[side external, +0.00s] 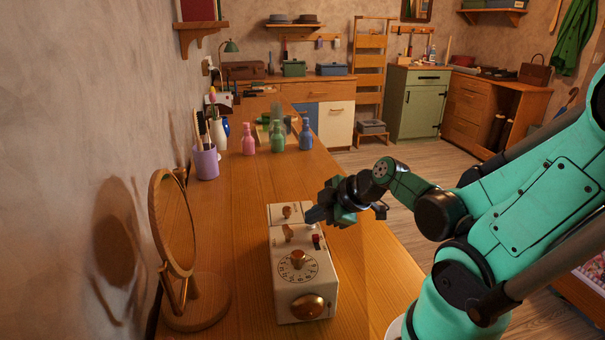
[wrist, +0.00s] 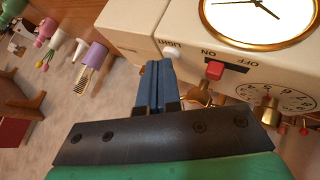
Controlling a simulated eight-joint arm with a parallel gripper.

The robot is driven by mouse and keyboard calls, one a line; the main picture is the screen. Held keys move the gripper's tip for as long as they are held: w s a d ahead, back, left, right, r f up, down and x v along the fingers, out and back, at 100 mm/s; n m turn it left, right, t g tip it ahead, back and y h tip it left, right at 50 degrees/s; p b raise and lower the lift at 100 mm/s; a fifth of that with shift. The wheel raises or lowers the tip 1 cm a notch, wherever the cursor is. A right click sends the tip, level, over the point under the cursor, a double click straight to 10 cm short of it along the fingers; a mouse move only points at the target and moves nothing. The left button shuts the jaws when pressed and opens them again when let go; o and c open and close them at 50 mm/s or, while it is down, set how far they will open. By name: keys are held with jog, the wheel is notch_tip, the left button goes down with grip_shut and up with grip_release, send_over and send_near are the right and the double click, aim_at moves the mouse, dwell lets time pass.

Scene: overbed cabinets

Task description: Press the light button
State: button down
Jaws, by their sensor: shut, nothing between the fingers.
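A cream device (side external: 290,245) with dials and knobs stands on the wooden table. In the wrist view, a small white round button (wrist: 169,51) sits on the device beside the printed word LIGHT. My gripper (wrist: 158,66) is shut and empty, its blue fingertips right at the button's near edge. I cannot tell whether they touch it.
A red ON/OFF switch (wrist: 215,70) is close to the right of my fingers, with brass knobs (wrist: 268,110) beyond. A round mirror (side external: 174,225) stands left of the device. Bottles (side external: 278,138) and a purple cup (side external: 204,162) stand farther back. The table between is clear.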

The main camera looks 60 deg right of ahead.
jog(key=shift+r, duration=0.8)
jog(key=shift+r, duration=2.5)
jog(key=shift+a, duration=0.1)
jog(key=shift+w+a+f+m, duration=0.1)
jog(key=shift+a+f+m, duration=0.05)
jog(key=shift+a+m, duration=0.2)
jog(key=a+m, duration=0.2)
jog(key=a+f+m+g, duration=0.1)
jog(key=a+m, duration=0.1)
jog(key=a, duration=0.1)
jog(key=w+a+m+g, duration=0.1)
jog(key=a+m, duration=0.1)
jog(key=a, duration=0.1)
jog(key=shift+w+a+f+m+y, duration=0.1)
jog(key=shift+a+f+m+y, duration=0.15)
jog(key=shift+f+m+y, duration=0.1)
jog(key=shift+a+m, duration=0.35)
jog(key=shift+m, duration=0.05)
